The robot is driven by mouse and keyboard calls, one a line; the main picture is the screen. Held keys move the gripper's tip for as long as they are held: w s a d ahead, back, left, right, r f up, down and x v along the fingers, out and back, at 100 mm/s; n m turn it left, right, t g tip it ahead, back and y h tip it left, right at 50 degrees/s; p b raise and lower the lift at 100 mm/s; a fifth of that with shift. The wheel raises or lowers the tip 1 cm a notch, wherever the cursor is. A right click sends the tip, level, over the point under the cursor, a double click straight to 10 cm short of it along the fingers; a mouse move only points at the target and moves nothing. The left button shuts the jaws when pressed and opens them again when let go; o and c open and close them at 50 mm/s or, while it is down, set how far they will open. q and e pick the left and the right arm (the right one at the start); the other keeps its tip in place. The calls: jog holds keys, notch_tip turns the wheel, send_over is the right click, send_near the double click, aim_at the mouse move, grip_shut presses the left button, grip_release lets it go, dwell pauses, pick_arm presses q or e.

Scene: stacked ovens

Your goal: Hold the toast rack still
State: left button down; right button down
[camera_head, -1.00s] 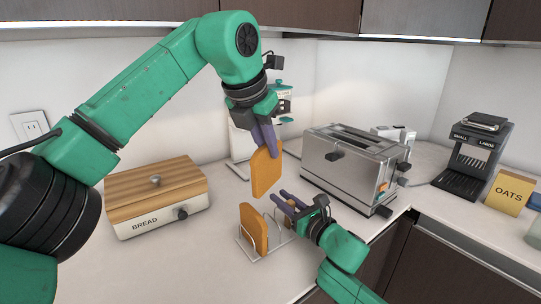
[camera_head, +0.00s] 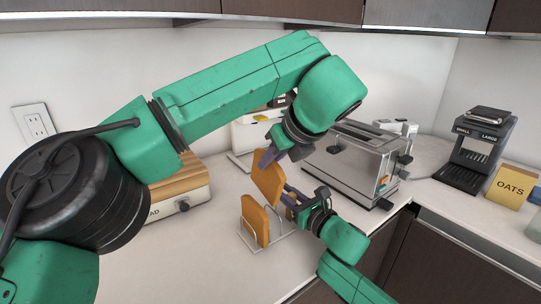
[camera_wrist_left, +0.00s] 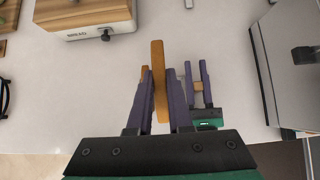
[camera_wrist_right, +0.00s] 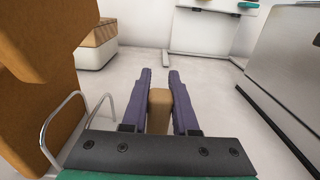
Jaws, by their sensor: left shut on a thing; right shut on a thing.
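The toast rack (camera_head: 246,243) is a wire rack on the counter. One toast slice (camera_head: 256,221) stands in its left part. My left gripper (camera_head: 268,158) is shut on another toast slice (camera_head: 268,182), upright, just above and behind the first one; whether it touches the rack is unclear. This slice also shows edge-on between the fingers in the left wrist view (camera_wrist_left: 158,70). My right gripper (camera_head: 291,197) is at the rack's right side, shut on a tan wooden handle (camera_wrist_right: 158,108), apparently the rack's. Part of the rack is hidden by the right gripper.
A toaster (camera_head: 352,165) stands behind and right of the rack. A bread box (camera_head: 182,190) is at the left, partly hidden by my left arm. A coffee machine (camera_head: 475,150) and an oats box (camera_head: 509,188) stand farther right. The counter in front of the rack is clear.

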aim_at(270, 201)
pick_arm(q)
jog(key=shift+f, duration=2.6)
jog(key=c, duration=0.8)
grip_release()
jog(key=shift+o, duration=0.2)
jog(key=v, duration=1.2)
